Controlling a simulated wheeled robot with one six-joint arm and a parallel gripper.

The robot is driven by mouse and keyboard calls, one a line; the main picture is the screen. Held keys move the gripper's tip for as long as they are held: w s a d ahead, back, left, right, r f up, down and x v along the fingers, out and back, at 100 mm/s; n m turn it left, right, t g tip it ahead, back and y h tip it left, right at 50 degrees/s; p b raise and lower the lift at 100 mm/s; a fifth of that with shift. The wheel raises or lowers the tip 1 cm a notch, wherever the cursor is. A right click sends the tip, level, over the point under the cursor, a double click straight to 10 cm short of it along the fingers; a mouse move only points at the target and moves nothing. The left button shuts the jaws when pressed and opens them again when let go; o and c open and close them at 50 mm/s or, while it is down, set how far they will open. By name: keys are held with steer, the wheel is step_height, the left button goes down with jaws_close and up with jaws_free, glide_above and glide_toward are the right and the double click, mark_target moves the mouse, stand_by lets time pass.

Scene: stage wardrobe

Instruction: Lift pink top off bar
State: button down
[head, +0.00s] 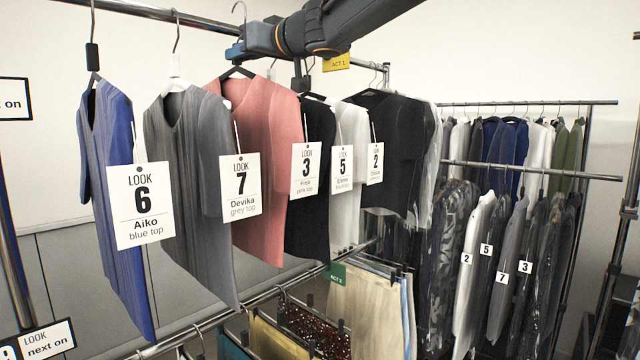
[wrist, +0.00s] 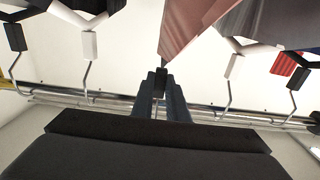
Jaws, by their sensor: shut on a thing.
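The pink top (head: 262,130) hangs upright on a black hanger (head: 238,71) between a grey top and a black one. It also shows above the jaws in the wrist view (wrist: 190,28). My gripper (head: 236,51) is shut on the black block at the hanger's neck (wrist: 160,82), with the pink top hanging below it. The hanger's hook (head: 240,8) shows above the line of the bar (head: 205,22) and looks clear of it. The pink shoulders sit higher than the neighbouring ones. A card (head: 305,169) reading "LOOK 3, pink top" hangs at its right side.
The blue top (head: 110,120) and grey top (head: 190,160) hang close on the left. Black (head: 318,125) and white (head: 350,120) tops hang close on the right. A lower bar (head: 265,297) holds skirts or trousers. Another full rack (head: 540,103) stands at the right.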

mark_target(233, 72)
steer(key=shift+w+a, duration=0.4)
steer(key=shift+a, duration=0.15)
steer(key=shift+d, duration=0.1)
steer(key=v, duration=0.4)
steer(key=shift+s+d, duration=0.15)
steer(key=shift+s, duration=0.05)
steer(key=x, duration=0.8)
steer(key=shift+f, duration=0.65)
step_height(233, 72, down, 2)
steer(key=shift+d+f, duration=0.1)
steer(key=shift+f, duration=0.05)
steer(key=shift+s+d, duration=0.35)
steer(key=shift+d, duration=0.05)
